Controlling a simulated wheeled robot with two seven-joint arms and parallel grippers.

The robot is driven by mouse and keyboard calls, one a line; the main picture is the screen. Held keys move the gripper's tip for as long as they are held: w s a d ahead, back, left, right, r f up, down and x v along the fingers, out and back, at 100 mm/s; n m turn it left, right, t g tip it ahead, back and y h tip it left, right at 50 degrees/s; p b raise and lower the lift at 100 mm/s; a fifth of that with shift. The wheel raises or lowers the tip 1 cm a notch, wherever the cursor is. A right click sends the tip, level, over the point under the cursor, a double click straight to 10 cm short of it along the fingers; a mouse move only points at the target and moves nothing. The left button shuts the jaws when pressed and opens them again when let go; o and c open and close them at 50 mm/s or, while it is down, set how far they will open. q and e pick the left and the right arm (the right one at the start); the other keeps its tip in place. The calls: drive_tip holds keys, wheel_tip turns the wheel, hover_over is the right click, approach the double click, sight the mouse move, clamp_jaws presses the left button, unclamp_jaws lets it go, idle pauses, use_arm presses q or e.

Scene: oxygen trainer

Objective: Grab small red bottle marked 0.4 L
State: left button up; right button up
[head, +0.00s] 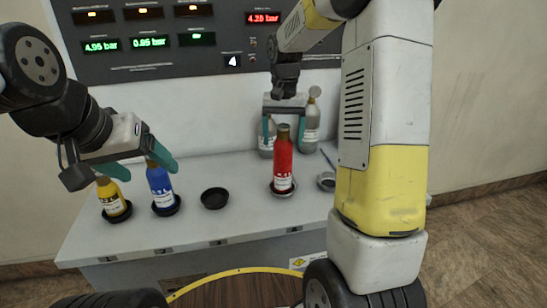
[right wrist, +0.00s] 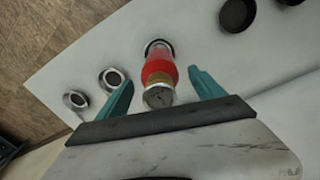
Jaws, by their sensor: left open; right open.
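The red bottle (head: 282,163) stands upright in a dark round holder (head: 283,192) on the white table; its label is too small to read. My right gripper (head: 285,128) is open at the top of the red bottle. In the right wrist view, the red bottle (right wrist: 159,70) lies between the two teal fingers of that gripper (right wrist: 160,88), with a gap on each side. My left gripper (head: 165,155) is open, above and in front of the tops of the yellow bottle (head: 111,196) and the blue bottle (head: 161,184).
An empty dark holder (head: 214,198) sits between the blue and red bottles. Two grey bottles (head: 311,125) (head: 266,140) stand behind the red one. Another holder (head: 326,181) is to its right. A panel with displays (head: 160,45) rises behind the table (head: 235,223).

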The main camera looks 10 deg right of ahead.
clamp_jaws()
drive_tip(key=shift+r, duration=0.1)
idle(0.4)
